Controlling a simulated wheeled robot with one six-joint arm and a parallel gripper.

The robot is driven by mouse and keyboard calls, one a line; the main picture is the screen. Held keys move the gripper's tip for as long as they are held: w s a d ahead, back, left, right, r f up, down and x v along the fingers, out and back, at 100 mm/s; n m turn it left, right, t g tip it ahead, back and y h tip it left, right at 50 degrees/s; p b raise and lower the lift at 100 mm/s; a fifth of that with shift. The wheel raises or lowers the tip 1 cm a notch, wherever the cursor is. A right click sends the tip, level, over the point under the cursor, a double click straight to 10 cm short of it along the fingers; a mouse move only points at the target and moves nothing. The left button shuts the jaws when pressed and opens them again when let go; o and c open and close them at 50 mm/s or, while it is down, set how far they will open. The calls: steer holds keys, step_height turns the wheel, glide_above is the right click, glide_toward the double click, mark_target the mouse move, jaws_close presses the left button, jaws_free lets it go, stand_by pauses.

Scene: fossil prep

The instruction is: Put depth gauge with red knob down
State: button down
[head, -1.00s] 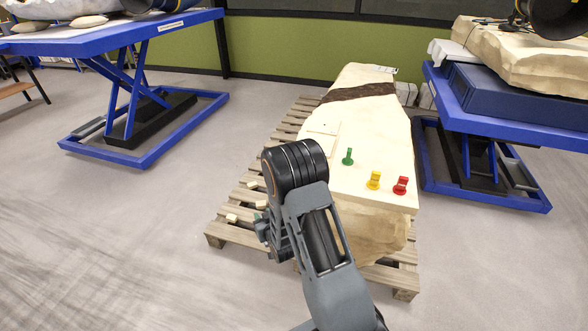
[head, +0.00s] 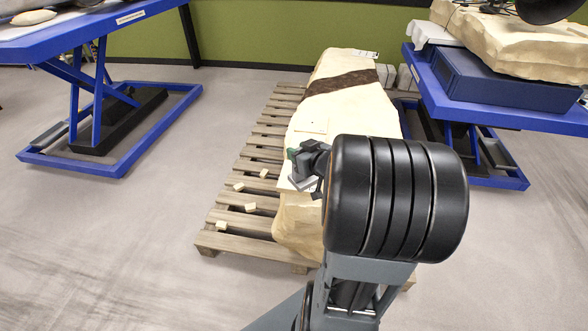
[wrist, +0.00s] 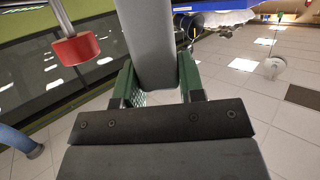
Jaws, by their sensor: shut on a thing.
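The depth gauge shows in the wrist view as a grey bar (wrist: 150,35) with a red knob (wrist: 75,49) on a metal rod to its left. My gripper (wrist: 157,80) is shut on the grey bar, with a green-padded finger on each side. In the head view my gripper (head: 305,160) is over the near left part of the pale stone slab (head: 345,118), partly hidden by my arm. I cannot tell whether the gauge touches the slab.
The slab lies on a wooden pallet (head: 262,150) with several small pale blocks on its left side. Blue lift tables stand at left (head: 75,165) and right (head: 490,112). My arm covers the slab's near right part. Floor is clear at left.

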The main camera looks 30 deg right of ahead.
steer(key=shift+d+r, duration=0.25)
steer(key=shift+r, duration=0.1)
steer(key=shift+w+d+f, duration=0.1)
steer(key=shift+w+d, duration=0.1)
steer(key=w+d+f+b, duration=0.4)
steer(key=w+f+b, duration=0.1)
steer(key=w+f, duration=0.7)
steer(key=shift+w+d+f, duration=0.15)
steer(key=shift+w+f, duration=0.05)
steer(key=shift+w, duration=0.05)
steer(key=shift+f, duration=0.2)
steer(key=c, duration=0.7)
jaws_free()
steer(key=shift+s+f, duration=0.1)
